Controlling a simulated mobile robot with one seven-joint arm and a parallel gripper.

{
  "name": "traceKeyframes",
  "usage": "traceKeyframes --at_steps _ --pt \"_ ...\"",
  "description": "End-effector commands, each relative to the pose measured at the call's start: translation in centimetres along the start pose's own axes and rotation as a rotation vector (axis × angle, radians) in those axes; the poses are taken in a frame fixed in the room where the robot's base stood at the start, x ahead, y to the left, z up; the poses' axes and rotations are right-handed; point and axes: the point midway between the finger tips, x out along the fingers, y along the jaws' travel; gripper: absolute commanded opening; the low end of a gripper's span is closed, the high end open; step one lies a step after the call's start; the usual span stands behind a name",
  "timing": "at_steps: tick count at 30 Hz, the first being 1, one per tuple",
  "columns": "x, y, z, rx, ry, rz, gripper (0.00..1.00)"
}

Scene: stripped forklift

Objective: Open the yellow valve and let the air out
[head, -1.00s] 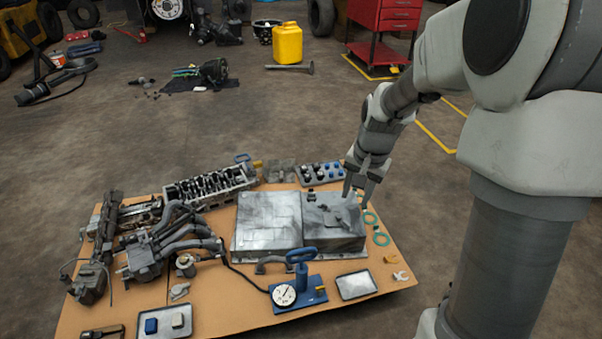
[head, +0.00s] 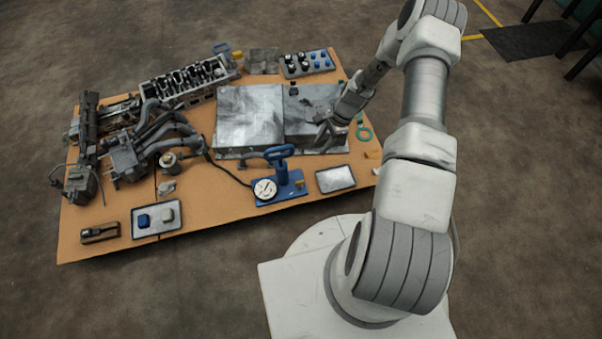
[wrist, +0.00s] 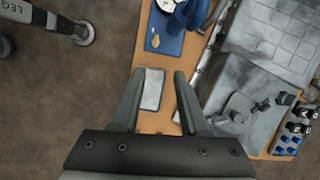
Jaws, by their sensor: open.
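The yellow valve (head: 301,183) is a small yellow piece on the right side of the blue pump base (head: 268,193). In the wrist view the valve (wrist: 154,42) lies ahead of the fingertips, on the blue plate. A round white gauge (head: 264,190) and an upright blue pump handle (head: 279,153) are on the same base. My gripper (head: 327,132) is open and empty above the table near the grey metal box, apart from the valve. In the wrist view my gripper (wrist: 158,72) has its fingers spread, with a small tray between and below them.
The small metal tray (head: 336,179) stands right of the pump base. Large grey metal boxes (head: 250,115) stand behind it. A hose runs from the gauge to the left. Green rings (head: 365,133) lie at the table's right edge. Bare table (head: 225,200) shows left of the pump.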

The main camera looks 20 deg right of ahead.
Motion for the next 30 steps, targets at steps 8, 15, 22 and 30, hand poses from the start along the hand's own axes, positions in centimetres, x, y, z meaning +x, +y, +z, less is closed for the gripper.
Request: traceKeyframes --at_steps 8,15,22,30 --pt "4.5 1.8 -0.6 0.124 -0.043 0.001 0.44" --pt "7.3 1.9 -0.6 0.127 -0.045 0.003 0.44" --pt "12.4 2.0 -0.4 0.127 -0.044 0.003 0.44" --pt "18.1 1.9 -0.1 0.126 -0.044 0.003 0.44"
